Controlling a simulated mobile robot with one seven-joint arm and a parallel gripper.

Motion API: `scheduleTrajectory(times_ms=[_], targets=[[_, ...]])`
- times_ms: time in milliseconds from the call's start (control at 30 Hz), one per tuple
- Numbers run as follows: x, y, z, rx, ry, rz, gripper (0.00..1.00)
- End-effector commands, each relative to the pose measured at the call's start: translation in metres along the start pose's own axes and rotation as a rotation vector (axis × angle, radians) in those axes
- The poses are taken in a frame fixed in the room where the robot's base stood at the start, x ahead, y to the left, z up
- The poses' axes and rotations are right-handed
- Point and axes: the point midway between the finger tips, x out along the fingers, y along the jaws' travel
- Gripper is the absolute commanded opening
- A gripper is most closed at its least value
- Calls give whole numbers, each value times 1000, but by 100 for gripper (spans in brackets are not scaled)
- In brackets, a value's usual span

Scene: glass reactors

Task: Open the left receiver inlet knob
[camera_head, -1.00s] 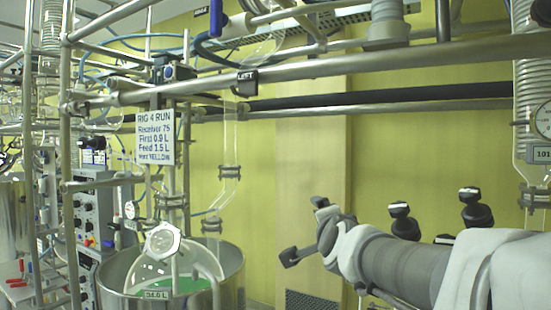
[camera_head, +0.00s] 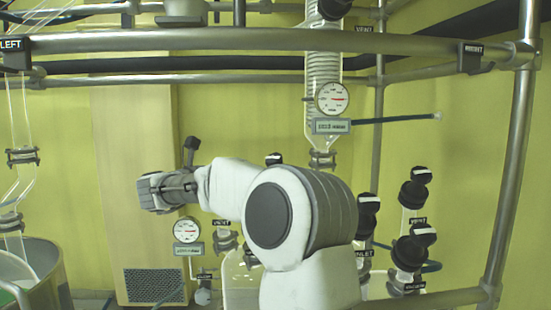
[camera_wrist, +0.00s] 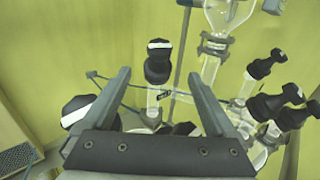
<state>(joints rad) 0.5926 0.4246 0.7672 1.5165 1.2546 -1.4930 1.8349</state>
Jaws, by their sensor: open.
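My gripper (camera_wrist: 158,75) is open and empty, its two dark fingers spread in the wrist view. Between and beyond the fingertips stands a black knob with a white stripe (camera_wrist: 158,62) on a glass neck, apart from the fingers. Another black striped knob (camera_wrist: 76,113) is left of the left finger, partly hidden. In the head view my gripper (camera_head: 172,180) is at the left end of my arm. A black knob (camera_head: 273,158) shows just above my arm, and a knob above an INLET label (camera_head: 367,203) stands to its right. I cannot tell which knob is the left receiver's inlet.
More black knobs (camera_head: 421,175) stand at the right in the head view and at the right of the wrist view (camera_wrist: 265,65). A gauge (camera_head: 187,230) and glass vessel (camera_head: 240,283) sit below my arm. Metal rails (camera_head: 230,44) cross above. A column with another gauge (camera_head: 331,98) hangs behind.

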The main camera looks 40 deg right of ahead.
Motion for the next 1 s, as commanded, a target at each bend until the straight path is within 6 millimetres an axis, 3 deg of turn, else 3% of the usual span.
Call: scheduleTrajectory(times_ms=[700,1000], targets=[[142,0,4,-4,-1,0,92],[166,1,2,-4,-4,3,92]])
